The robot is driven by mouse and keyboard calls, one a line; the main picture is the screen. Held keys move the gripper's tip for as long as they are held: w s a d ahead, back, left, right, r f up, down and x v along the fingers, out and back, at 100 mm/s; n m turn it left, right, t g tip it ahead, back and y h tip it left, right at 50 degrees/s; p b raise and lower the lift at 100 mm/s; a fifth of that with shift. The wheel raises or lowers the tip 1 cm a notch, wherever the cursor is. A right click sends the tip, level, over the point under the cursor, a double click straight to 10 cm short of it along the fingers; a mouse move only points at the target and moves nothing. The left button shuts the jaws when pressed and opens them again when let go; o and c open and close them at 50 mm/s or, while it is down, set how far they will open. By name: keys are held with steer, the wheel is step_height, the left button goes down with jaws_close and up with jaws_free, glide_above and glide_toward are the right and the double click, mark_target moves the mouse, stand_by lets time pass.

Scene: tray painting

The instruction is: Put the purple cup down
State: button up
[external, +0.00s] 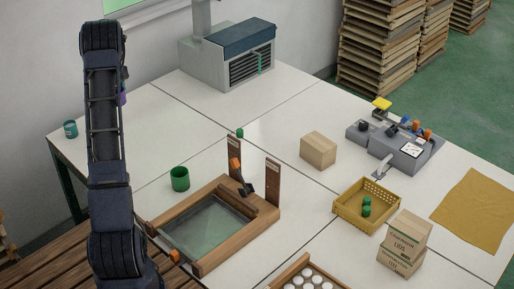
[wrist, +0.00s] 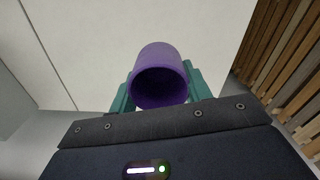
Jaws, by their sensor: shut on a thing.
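The purple cup (wrist: 160,73) is between the two green fingers of my gripper (wrist: 159,90) in the wrist view, with its open mouth toward the camera. My gripper is shut on it. A pale table surface shows behind the cup in that view; I cannot tell whether the cup touches it. In the external view only a sliver of the purple cup (external: 123,95) shows at the right edge of my arm. My gripper is hidden behind the arm there.
A teal cup (external: 70,129) stands at the table's left corner. A green cup (external: 180,179) stands beside a wooden frame (external: 228,247). A grey machine (external: 228,55) is at the back. The white table (external: 150,122) is clear between the machine and the green cup.

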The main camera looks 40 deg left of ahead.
steer(key=n, duration=0.1)
glide_above(135, 184)
steer(key=shift+n, duration=0.3)
step_height(135, 184, down, 20)
steer(key=shift+s+r, duration=0.15)
steer(key=shift+f, duration=0.2)
steer(key=o, duration=1)
steer(key=shift+r, duration=0.1)
